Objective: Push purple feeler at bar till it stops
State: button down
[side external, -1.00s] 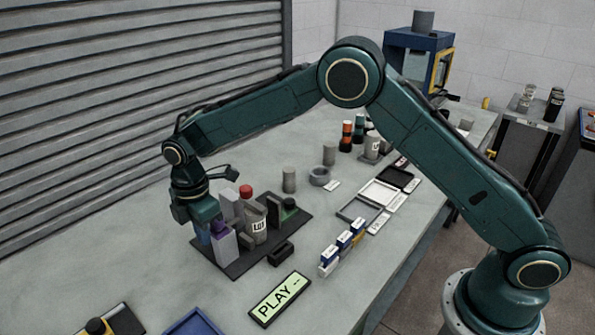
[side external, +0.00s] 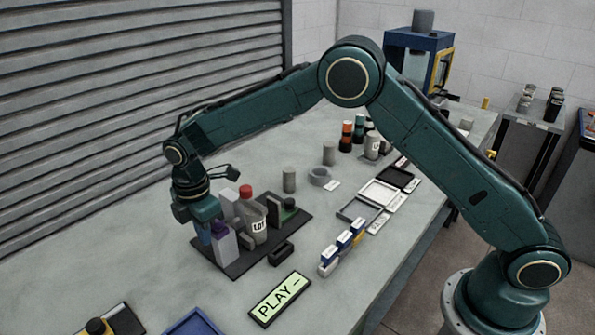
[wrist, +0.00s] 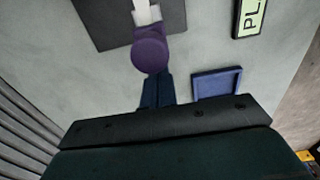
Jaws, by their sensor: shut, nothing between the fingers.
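The purple feeler (side external: 217,228) shows at the near left end of the dark fixture plate (side external: 238,268), partly hidden by my wrist. In the wrist view its round purple end (wrist: 149,54) lies just ahead of my fingers, with a pale grey block (wrist: 146,12) beyond it. My gripper (side external: 204,238) points down beside the feeler; its blue fingers (wrist: 156,92) are together and empty. Whether they touch the feeler I cannot tell. Light grey upright blocks (side external: 225,248) stand on the plate; I cannot tell which part is the bar.
A display (side external: 280,299) reads "PLAY" with one dash. A blue tray (side external: 194,324) lies at the front; it also shows in the wrist view (wrist: 217,83). Bare table surrounds the plate's left side.

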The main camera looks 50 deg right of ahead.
jog(key=shift+d, duration=1.45)
jog(key=shift+a+r, duration=0.65)
jog(key=shift+r, duration=0.35)
jog(key=shift+r, duration=0.1)
notch_tip(320, 180, up, 7)
